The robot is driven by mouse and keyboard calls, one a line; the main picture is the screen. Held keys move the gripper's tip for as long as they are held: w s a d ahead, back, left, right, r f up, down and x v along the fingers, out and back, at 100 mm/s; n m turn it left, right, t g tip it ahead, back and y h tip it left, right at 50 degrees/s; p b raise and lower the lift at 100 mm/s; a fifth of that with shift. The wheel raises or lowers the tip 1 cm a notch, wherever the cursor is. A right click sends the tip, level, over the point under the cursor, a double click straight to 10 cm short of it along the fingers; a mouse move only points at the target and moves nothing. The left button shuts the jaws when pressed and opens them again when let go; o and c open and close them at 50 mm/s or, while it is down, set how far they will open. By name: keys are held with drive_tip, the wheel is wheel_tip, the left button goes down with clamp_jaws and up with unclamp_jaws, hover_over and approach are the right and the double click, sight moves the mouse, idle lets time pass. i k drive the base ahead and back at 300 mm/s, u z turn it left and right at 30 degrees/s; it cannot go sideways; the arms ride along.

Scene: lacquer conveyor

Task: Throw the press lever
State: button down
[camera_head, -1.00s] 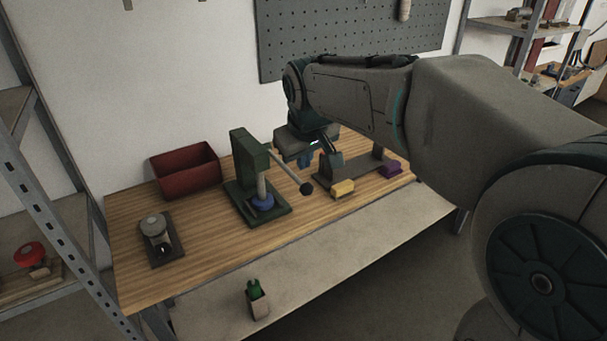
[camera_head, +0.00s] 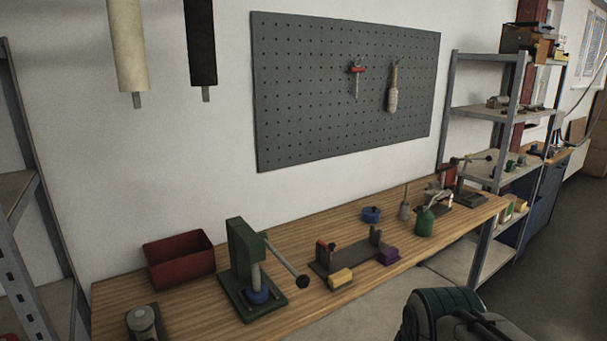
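The green press (camera_head: 242,262) stands upright on the wooden bench, left of the middle of the view. Its lever (camera_head: 282,258) slopes down to the right from the press head and ends in a dark round knob (camera_head: 302,281). A blue round piece (camera_head: 258,295) sits on the press base under the ram. My gripper is not in view. Only a part of my arm shows at the bottom right, apart from the press.
A red bin (camera_head: 180,268) stands left of the press. A grey fixture (camera_head: 345,255) with yellow (camera_head: 341,278) and purple (camera_head: 388,256) blocks is to its right. Bare bench (camera_head: 305,232) lies behind the fixture.

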sight(302, 282)
drive_tip(key=k, duration=1.3)
drive_tip(key=u, duration=0.75)
drive_tip(key=i, duration=1.55)
drive_tip(key=z, duration=0.6)
